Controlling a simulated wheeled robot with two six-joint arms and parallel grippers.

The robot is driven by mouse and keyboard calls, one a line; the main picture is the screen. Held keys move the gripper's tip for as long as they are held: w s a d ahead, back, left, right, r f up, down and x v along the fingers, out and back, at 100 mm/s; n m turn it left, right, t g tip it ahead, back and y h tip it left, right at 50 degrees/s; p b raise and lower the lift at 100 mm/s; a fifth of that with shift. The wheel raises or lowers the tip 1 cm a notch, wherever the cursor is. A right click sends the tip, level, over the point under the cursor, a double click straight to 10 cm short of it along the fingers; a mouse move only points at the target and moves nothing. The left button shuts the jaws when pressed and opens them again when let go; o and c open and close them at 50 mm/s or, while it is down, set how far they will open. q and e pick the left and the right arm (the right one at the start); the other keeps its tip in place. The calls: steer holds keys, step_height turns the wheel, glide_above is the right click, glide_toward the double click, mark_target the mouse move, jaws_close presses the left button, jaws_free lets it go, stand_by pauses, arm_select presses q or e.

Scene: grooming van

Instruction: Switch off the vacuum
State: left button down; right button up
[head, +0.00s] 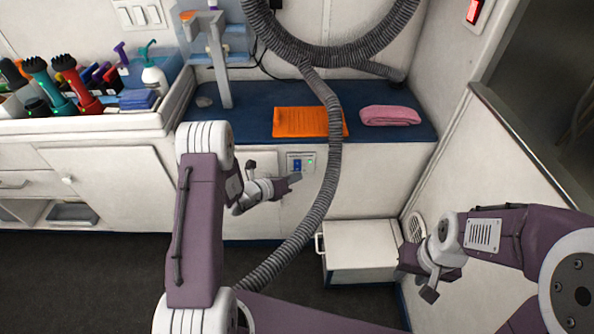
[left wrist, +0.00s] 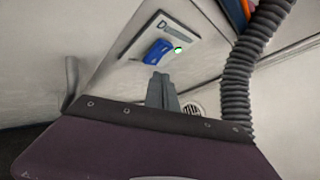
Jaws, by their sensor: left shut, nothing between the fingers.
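The vacuum's switch panel (head: 301,162) is a light plate on the white cabinet front below the blue counter. It carries a blue rocker switch (head: 297,164) and a lit green light (head: 310,161). In the left wrist view the blue switch (left wrist: 158,52) sits beside the glowing green light (left wrist: 178,50). My left gripper (head: 296,178) is shut and empty, just below the switch; its fingertips (left wrist: 162,80) show just under the switch, and I cannot tell if they touch it. My right gripper (head: 430,292) is at the lower right, far from the panel; its finger gap is unclear.
A grey ribbed hose (head: 328,180) hangs just right of the panel. A white box (head: 360,250) stands on the floor by the right wall. An orange towel (head: 300,122) and a pink towel (head: 390,116) lie on the counter. Dark floor is clear at left.

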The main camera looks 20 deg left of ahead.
arm_select(q)
steer(key=shift+w, duration=0.1)
steer(key=shift+w+a, duration=0.1)
steer(key=shift+w, duration=0.2)
steer(key=shift+w+a+f, duration=0.1)
steer(key=shift+w, duration=0.25)
stand_by(0.8)
steer(key=shift+s, duration=0.15)
steer(key=shift+s+d, duration=0.2)
steer(key=shift+s, duration=0.45)
steer(key=shift+s+d+r, duration=0.15)
steer(key=shift+s+d, duration=0.1)
steer(key=shift+s, duration=0.55)
steer(key=shift+s+d+r, duration=0.2)
steer(key=shift+s, duration=0.55)
steer(key=shift+s+d+r, duration=0.15)
steer(key=shift+s+d, duration=0.1)
steer(key=shift+s, duration=0.55)
